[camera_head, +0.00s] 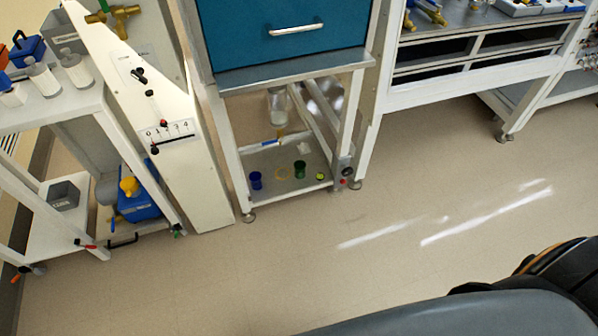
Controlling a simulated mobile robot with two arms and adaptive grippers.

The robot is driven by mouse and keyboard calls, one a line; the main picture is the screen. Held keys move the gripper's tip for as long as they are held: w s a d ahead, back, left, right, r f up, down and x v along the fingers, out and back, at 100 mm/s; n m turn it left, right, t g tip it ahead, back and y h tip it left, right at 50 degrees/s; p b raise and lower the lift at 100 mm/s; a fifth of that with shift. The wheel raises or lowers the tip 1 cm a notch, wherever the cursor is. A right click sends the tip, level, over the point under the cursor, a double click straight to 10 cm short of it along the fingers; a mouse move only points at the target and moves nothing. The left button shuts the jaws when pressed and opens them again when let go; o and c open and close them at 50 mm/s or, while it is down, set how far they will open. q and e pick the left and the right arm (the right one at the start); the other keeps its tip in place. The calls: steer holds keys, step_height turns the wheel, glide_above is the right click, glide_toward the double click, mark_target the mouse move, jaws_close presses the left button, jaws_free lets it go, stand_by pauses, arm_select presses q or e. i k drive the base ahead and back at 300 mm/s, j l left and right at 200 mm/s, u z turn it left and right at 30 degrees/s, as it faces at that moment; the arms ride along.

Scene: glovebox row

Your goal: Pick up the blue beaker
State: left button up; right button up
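The blue beaker (256,180) is a small dark blue cup standing upright on the low bottom shelf (268,196) of a white-framed stand, near the shelf's front left corner. A dark green cup (300,169) and a small yellow-green item (320,176) stand to its right on the same shelf. A pale yellowish ring-like item (282,173) lies between the blue beaker and the green cup. Neither of my grippers shows in the head view.
A teal drawer unit (283,38) sits above the shelf, and the stand's legs frame the opening. A white panel (178,150) stands close on the left. A blue container (139,196) sits on a lower left shelf. The floor (290,260) in front is clear.

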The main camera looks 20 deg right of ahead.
mark_target(255, 178)
steer(key=i+l, duration=0.15)
steer(key=l, duration=0.2)
steer(key=i+l, duration=0.15)
steer(key=l, duration=0.2)
steer(key=i+l, duration=0.15)
steer(key=l, duration=0.15)
steer(key=i+l+u, duration=0.1)
steer(key=l, duration=0.25)
steer(key=i+l, duration=0.2)
steer(key=l, duration=0.15)
steer(key=i+l, duration=0.15)
steer(key=l, duration=0.2)
steer(key=i+l, duration=0.1)
steer(key=l, duration=0.25)
